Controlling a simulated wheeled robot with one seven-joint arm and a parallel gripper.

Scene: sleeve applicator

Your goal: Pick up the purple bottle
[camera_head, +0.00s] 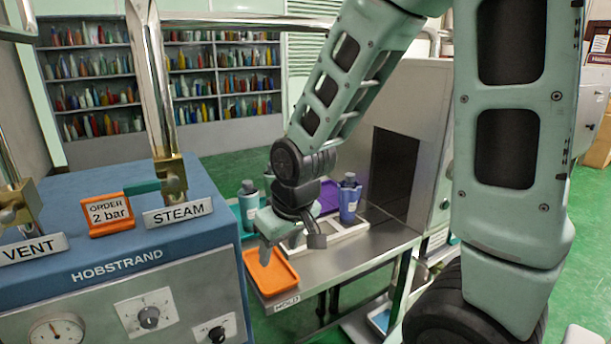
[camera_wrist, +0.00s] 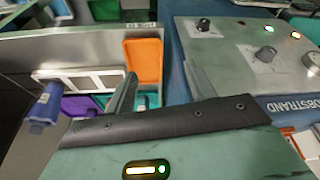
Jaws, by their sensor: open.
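The purple bottle (camera_head: 349,200), blue-violet in colour, stands upright at the right of the white rack on the metal bench in the head view. In the wrist view the bottle (camera_wrist: 44,110) is at the far left, outside my fingers. My gripper (camera_head: 291,243) is open and empty above the bench, to the left of the bottle and apart from it. In the wrist view my gripper's two fingers (camera_wrist: 160,72) are spread, with the orange tray beyond them.
An orange tray (camera_head: 268,272) lies at the bench's front left. A purple tray (camera_head: 328,194) is behind the rack (camera_head: 345,232). The blue HOBSTRAND machine (camera_head: 150,262) with steam pipes stands close on the left. A dark-mouthed metal housing (camera_head: 418,120) rises behind the bench on the right.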

